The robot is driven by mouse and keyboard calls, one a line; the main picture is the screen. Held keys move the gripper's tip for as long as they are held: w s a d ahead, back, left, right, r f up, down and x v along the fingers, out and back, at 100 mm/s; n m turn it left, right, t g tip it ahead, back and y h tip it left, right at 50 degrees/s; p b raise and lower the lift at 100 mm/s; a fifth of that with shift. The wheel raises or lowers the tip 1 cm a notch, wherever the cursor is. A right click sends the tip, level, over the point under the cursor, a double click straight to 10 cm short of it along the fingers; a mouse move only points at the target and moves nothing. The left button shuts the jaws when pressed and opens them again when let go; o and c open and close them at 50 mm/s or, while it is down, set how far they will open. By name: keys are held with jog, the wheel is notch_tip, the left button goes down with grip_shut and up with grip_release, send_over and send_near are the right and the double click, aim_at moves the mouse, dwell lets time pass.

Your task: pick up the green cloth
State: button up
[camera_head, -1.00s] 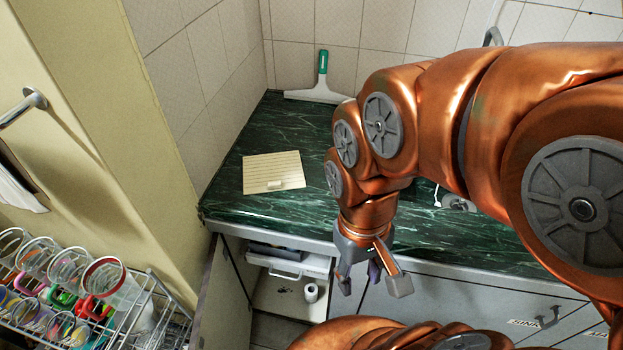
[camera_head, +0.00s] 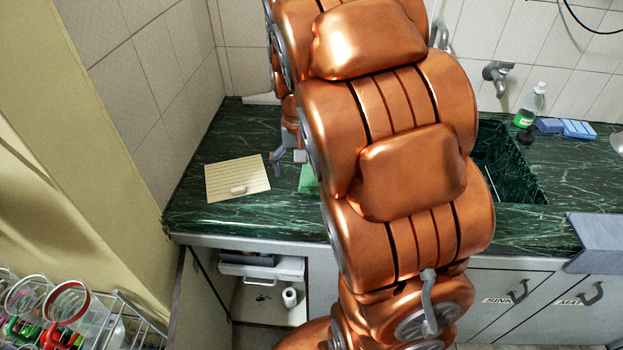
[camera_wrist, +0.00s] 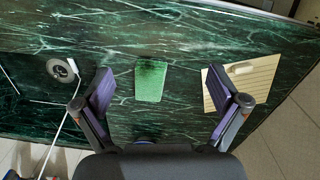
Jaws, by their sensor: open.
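The green cloth (camera_wrist: 150,80) lies flat on the dark green marbled counter, seen whole in the wrist view. In the head view only a sliver of the cloth (camera_head: 308,181) shows, the rest hidden behind my arm. My gripper (camera_wrist: 161,90) is open and empty, its two fingers spread wide on either side of the cloth in the wrist view, apart from it. In the head view my gripper (camera_head: 288,162) is above the counter, left of the arm and near the cloth.
A cream ribbed board (camera_head: 237,178) with a small pale block lies left of the cloth. The sink (camera_head: 508,165), a soap bottle (camera_head: 530,106) and blue sponges (camera_head: 567,127) are to the right. A cabinet below stands open. The tiled wall (camera_head: 140,75) bounds the left.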

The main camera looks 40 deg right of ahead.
jog(key=m, duration=0.2)
send_over(311, 176)
jog(key=shift+t, duration=0.3)
jog(key=f, duration=0.4)
jog(key=shift+d+f, duration=0.3)
jog(key=shift+d, duration=0.1)
jog(key=shift+d+f, duration=0.1)
jog(key=shift+f, duration=0.4)
jog(key=shift+a+f+p, duration=0.2)
jog(key=shift+f+p, duration=0.3)
jog(key=shift+f, duration=0.9)
jog(key=shift+a+f+p, duration=0.2)
jog(key=shift+f+p, duration=0.25)
jog(key=shift+f, duration=1.5)
jog(key=c, duration=1.3)
jog(key=shift+c, duration=0.2)
